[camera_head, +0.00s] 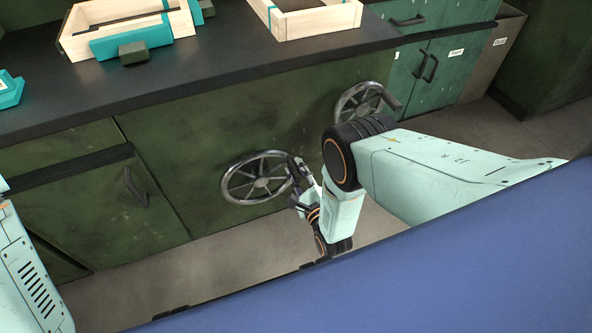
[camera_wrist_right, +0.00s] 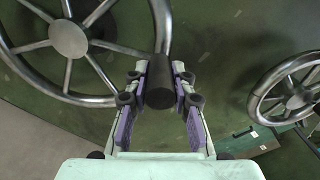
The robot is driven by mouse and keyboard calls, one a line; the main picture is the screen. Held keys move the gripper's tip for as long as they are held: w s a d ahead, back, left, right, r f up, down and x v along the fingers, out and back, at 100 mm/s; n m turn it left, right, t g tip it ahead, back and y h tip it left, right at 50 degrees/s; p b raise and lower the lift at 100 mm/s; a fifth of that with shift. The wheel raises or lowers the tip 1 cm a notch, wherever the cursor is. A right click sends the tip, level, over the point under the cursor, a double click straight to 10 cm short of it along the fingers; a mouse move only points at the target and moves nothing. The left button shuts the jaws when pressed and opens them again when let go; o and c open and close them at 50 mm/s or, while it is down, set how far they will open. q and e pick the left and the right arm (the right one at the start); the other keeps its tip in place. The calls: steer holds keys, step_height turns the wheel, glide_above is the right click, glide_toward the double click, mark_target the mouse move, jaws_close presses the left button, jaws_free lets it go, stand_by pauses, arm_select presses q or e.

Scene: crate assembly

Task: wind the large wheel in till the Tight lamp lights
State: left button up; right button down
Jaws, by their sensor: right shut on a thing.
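The large wheel (camera_head: 236,190), a grey spoked metal handwheel, is on the front of the dark green bench, at the middle of the head view. In the right wrist view its rim and hub (camera_wrist_right: 68,38) fill the upper left. My right gripper (camera_head: 296,176) is at the wheel's right side. In the wrist view the gripper (camera_wrist_right: 160,90) is shut on the wheel's dark cylindrical handle (camera_wrist_right: 160,92), which sits between the fingers. My left gripper is out of view. I see no Tight lamp in either view.
A second handwheel (camera_head: 345,104) with a dark handle is farther right on the bench front; it also shows in the wrist view (camera_wrist_right: 262,102). Wooden crate frames (camera_head: 300,24) lie on the dark benchtop (camera_head: 215,70). A green cabinet (camera_head: 440,72) stands behind at right.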

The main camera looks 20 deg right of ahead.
steer(key=shift+d, duration=0.1)
steer(key=c, duration=1.1)
jaws_free()
steer(key=shift+f, duration=0.1)
steer(key=s, duration=1.2)
steer(key=shift+d, duration=0.15)
